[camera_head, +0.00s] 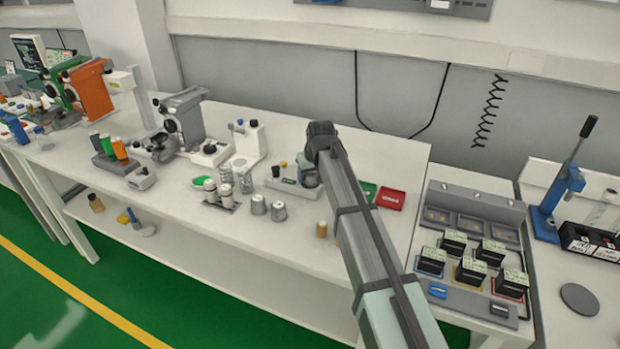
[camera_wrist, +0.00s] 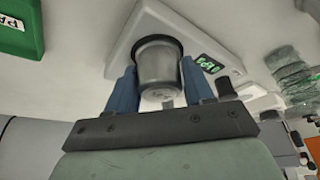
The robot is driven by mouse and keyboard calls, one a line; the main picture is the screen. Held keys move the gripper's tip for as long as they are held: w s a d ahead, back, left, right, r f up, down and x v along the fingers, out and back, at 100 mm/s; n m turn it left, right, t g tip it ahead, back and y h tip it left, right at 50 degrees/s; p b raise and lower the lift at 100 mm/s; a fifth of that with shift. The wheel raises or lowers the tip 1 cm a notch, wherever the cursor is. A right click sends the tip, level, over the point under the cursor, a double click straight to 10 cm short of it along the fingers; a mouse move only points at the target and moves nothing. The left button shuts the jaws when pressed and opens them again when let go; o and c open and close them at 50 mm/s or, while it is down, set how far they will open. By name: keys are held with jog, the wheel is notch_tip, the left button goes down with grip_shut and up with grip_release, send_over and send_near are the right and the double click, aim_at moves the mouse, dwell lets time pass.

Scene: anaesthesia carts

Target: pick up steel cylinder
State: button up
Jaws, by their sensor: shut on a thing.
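A steel cylinder (camera_wrist: 158,68) with a dark rim sits between the two blue fingers of my gripper (camera_wrist: 160,82) in the wrist view. The fingers are shut on its sides. Behind it is a pale fixture plate (camera_wrist: 120,48) with a small green display; I cannot tell whether the cylinder touches the plate. In the head view my gripper (camera_head: 310,180) is low over the same plate (camera_head: 283,184) at the middle of the bench, and my arm hides most of the grip.
Two metal cups (camera_head: 278,210) stand in front and left of the plate. A red tray (camera_head: 390,198) and a green tray (camera_head: 368,190) lie to its right. A brass cylinder (camera_head: 322,229) stands near the front edge. Bare bench lies behind the gripper.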

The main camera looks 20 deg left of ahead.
notch_tip(320, 180, up, 9)
jog(key=shift+r, duration=0.5)
